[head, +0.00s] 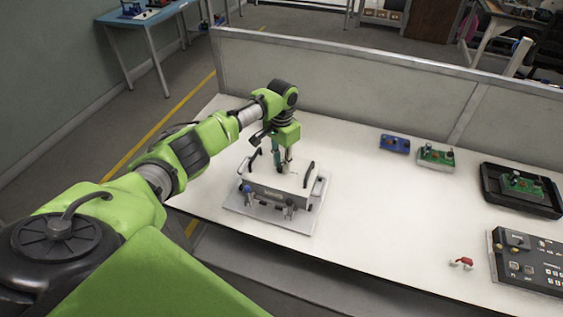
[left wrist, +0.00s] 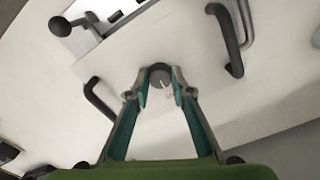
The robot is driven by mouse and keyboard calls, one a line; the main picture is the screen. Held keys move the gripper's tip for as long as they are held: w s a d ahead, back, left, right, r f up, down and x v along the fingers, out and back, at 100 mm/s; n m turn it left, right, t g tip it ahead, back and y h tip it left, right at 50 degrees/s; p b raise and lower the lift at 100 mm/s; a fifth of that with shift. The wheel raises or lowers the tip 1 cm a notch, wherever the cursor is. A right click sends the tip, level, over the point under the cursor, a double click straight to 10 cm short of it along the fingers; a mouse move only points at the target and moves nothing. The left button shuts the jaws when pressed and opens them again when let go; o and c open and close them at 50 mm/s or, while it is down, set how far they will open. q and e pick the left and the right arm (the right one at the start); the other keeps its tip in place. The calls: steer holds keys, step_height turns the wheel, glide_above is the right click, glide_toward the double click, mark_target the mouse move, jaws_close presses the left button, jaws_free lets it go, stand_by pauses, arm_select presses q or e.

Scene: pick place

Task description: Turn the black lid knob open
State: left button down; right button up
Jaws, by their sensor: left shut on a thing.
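The white box with a lid (head: 268,190) stands on a grey base plate at the left part of the table. Its pale lid (left wrist: 115,125) fills much of the left wrist view, with black handles on it. The dark round lid knob (left wrist: 160,76) sits between my left fingertips in the left wrist view. My left gripper (head: 283,167) points down over the lid in the head view. In the left wrist view the fingers (left wrist: 161,92) are shut on the knob's sides. The knob is too small to make out in the head view. My right gripper is not in view.
A black handle (head: 309,175) rises on the right of the box and another (head: 253,160) on the left. Blue (head: 395,143) and green (head: 436,156) boards, a black tray (head: 488,190), a control panel (head: 528,262) and a small red part (head: 462,262) lie to the right. The table's middle is clear.

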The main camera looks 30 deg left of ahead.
arm_select(q)
steer(key=m, duration=0.3)
steer(key=shift+m+p, duration=0.3)
steer(key=shift+p, duration=0.05)
steer(key=m, duration=0.4)
steer(key=shift+m, duration=0.3)
steer(key=m, duration=0.4)
steer(key=shift+m, duration=2.5)
steer(key=c, duration=1.8)
jaws_free()
steer(key=shift+r, duration=0.1)
